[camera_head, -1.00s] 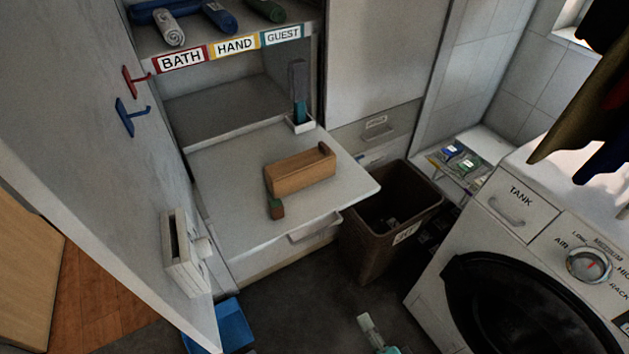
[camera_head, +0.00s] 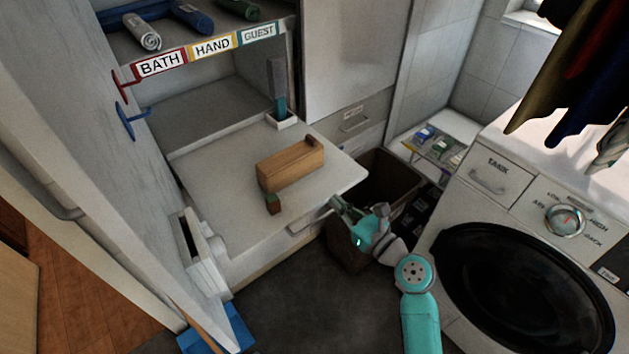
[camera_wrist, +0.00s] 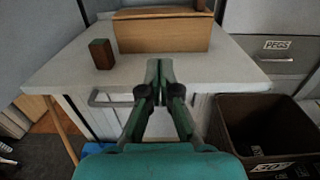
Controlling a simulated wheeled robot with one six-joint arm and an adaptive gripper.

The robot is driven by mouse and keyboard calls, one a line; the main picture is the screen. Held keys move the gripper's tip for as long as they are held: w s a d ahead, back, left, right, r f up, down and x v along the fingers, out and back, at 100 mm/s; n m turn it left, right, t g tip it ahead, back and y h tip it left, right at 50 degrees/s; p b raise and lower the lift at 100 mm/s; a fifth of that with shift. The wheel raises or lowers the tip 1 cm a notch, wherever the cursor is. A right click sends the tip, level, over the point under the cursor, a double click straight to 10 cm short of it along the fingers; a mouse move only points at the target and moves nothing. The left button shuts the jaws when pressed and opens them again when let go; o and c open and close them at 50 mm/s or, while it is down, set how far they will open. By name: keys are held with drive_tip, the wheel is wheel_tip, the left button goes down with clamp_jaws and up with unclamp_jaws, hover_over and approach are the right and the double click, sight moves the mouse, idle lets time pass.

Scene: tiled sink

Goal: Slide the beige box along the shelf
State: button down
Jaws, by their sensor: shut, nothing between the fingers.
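The beige box (camera_head: 290,165) is a long wooden-looking box lying on the white pull-out shelf (camera_head: 225,200). Its long side shows in the wrist view (camera_wrist: 162,36). A small brown block with a green top (camera_head: 273,204) stands beside the box's left end, and it also shows in the wrist view (camera_wrist: 101,54). My gripper (camera_head: 336,204) is at the shelf's front edge, to the right of the drawer handle. In the wrist view my gripper (camera_wrist: 159,68) points at the box's long side. Its fingers are together and empty, apart from the box.
A white holder with a dark upright brush (camera_head: 279,115) stands at the shelf's back. A brown bin (camera_head: 390,182) is right of the shelf, with the washing machine (camera_head: 520,250) beyond. The open door (camera_head: 120,180) bounds the left. The shelf's front is mostly bare.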

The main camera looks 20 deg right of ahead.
sight(296, 166)
drive_tip(key=x, duration=1.4)
drive_tip(key=shift+s, duration=0.1)
drive_tip(key=x, duration=1.5)
drive_tip(key=shift+s, duration=0.1)
